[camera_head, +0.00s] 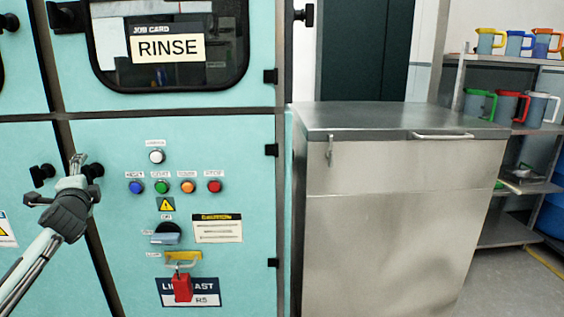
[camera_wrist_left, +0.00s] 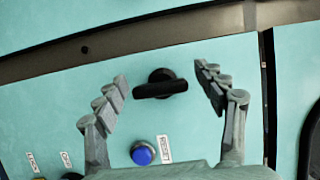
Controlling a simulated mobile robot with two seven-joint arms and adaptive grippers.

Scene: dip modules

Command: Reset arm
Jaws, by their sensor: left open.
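My left gripper (camera_head: 78,163) is in front of the turquoise cabinet (camera_head: 120,250), near the door seam and two black latch knobs. In the left wrist view its fingers (camera_wrist_left: 163,85) are spread and empty. A black knob (camera_wrist_left: 160,84) shows between them, apart from both fingers. A blue button (camera_wrist_left: 142,153) with a white label lies below the knob in that view. In the head view, a blue button labelled RESET (camera_head: 135,187) sits left of green, orange and red buttons, to the right of the gripper. The right gripper is not in view.
A white button (camera_head: 156,157) is above the button row. A rotary switch (camera_head: 166,233) and a red padlock (camera_head: 182,287) on a yellow hasp are below. A steel cabinet (camera_head: 400,230) stands right of the panel. Shelves (camera_head: 500,130) with coloured jugs are at the far right.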

